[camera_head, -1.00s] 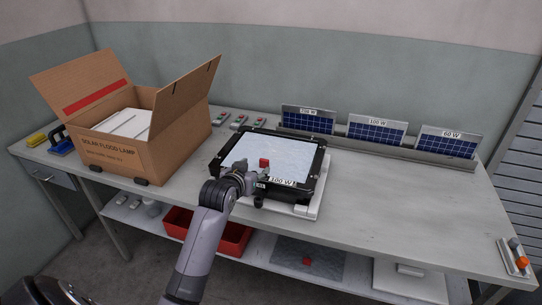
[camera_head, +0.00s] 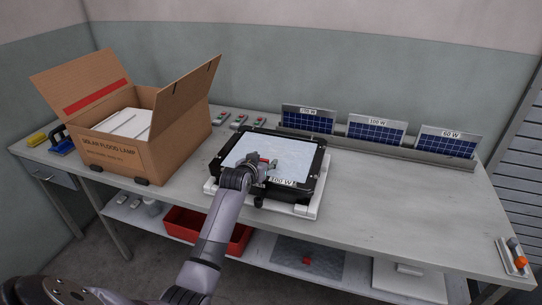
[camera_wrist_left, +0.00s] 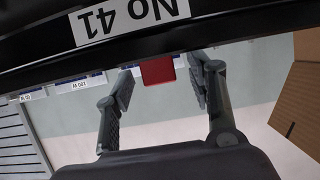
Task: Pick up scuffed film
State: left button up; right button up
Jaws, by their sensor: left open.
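The scuffed film (camera_head: 295,152) is a pale, bluish-white sheet over the face of a black floodlight housing (camera_head: 318,180) marked 100 W. The housing rests on a white base on the table. A small red tab (camera_head: 263,159) stands on the film and is partly hidden by my left gripper (camera_head: 268,166). In the left wrist view the red tab (camera_wrist_left: 158,69) lies between the tips of my open left gripper (camera_wrist_left: 163,85), apart from both fingers. My right gripper is not in view.
An open carton (camera_head: 115,157) of white items stands at left. Solar panels (camera_head: 377,130) stand in a rack at the back. Below are a red bin (camera_head: 238,240) and a sheet with a red tab (camera_head: 307,261).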

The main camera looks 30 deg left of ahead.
pick_arm(q)
jog(key=shift+c, duration=0.6)
jog(key=c, duration=0.8)
